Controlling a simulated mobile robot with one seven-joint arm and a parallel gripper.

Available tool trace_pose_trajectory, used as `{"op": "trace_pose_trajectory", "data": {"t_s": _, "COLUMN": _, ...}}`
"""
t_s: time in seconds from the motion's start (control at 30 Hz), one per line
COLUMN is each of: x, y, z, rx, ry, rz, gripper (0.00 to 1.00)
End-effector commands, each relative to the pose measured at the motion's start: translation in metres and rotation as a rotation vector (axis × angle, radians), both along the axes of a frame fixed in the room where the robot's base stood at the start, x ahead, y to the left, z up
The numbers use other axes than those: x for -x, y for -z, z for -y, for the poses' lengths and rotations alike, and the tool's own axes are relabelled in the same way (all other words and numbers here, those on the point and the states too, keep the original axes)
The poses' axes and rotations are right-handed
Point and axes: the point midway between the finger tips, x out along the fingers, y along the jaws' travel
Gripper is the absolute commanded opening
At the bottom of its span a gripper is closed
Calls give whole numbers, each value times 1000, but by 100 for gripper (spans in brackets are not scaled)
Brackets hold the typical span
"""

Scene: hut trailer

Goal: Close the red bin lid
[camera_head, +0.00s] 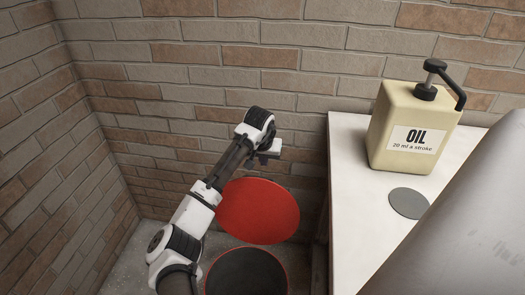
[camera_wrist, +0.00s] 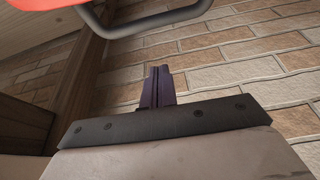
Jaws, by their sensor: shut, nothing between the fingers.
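The red bin stands on the floor at the bottom of the head view, with its dark round opening (camera_head: 245,274) and red rim showing. Its round red lid (camera_head: 262,210) is open, raised at the back of the bin toward the brick wall. My gripper (camera_head: 270,156) is above the lid's upper edge, near the wall, shut and empty. In the wrist view its closed fingers (camera_wrist: 163,86) point toward the bricks. A red surface, seemingly the lid (camera_wrist: 32,4), shows at the top left there, beside a curved grey bar (camera_wrist: 140,24). I cannot tell whether the gripper touches the lid.
A white-topped counter (camera_head: 350,210) stands right of the bin, close to the lid. It holds a cream oil dispenser (camera_head: 412,128) and a grey disc (camera_head: 408,203). Brick walls (camera_head: 200,60) close the back and left. Some bare floor (camera_head: 125,265) shows left of the bin.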

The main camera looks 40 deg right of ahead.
Motion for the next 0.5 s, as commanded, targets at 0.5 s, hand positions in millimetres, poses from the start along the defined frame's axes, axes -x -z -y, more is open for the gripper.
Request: {"op": "trace_pose_trajectory", "data": {"t_s": 0.5, "x": 21, "y": 17, "z": -25, "rx": 1, "ry": 1, "rz": 1, "gripper": 0}}
